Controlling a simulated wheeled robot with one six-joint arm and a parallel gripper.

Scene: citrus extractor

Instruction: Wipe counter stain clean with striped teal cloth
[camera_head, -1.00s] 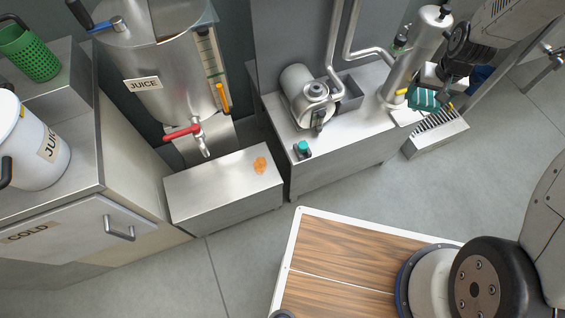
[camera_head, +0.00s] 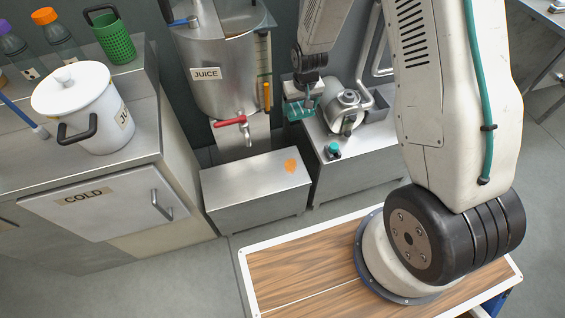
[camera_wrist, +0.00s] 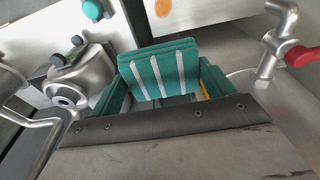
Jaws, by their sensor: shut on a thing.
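The orange counter stain (camera_head: 290,166) lies on the low steel counter (camera_head: 232,190) below the juice tank's tap, toward the counter's right end. It also shows at the top edge of the wrist view (camera_wrist: 163,8). My gripper (camera_head: 301,103) is shut on the folded teal cloth with white stripes (camera_wrist: 160,72). The cloth also shows in the head view (camera_head: 297,113). My gripper holds it in the air, above and behind the stain, between the juice tank and the pump. The cloth is apart from the counter.
The steel juice tank (camera_head: 215,75) has a red-handled tap (camera_head: 232,121) jutting over the counter's back. A pump (camera_head: 342,105) and a teal knob (camera_head: 333,151) are on the right-hand counter. A white pot (camera_head: 90,110) stands on the cold cabinet at left. The low counter's top is otherwise clear.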

